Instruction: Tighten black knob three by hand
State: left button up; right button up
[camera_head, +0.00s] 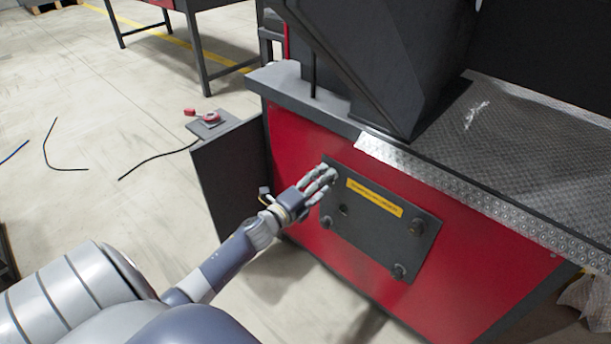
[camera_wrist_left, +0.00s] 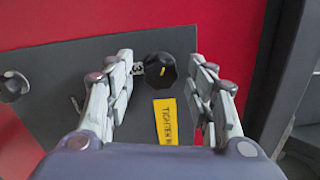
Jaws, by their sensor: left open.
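A dark grey panel (camera_head: 375,245) with black knobs at its corners is on the red side of the machine. My left gripper (camera_head: 325,176) is at the panel's upper left corner, open. In the left wrist view a black knob (camera_wrist_left: 160,70) with a small yellow mark sits between the open fingers (camera_wrist_left: 161,62), with a gap visible on both sides. A "3" label is beside this knob, partly covered by a finger. In the head view the fingers largely hide this knob. My right gripper is in neither view.
Other knobs are at the panel's lower left (camera_head: 326,221), upper right (camera_head: 417,227) and lower right (camera_head: 398,271). A yellow label (camera_head: 374,197) crosses the panel.

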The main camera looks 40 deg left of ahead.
pick_arm(q)
jog(key=s, duration=1.1)
jog(key=shift+a, duration=0.45)
jog(key=shift+w, duration=0.1)
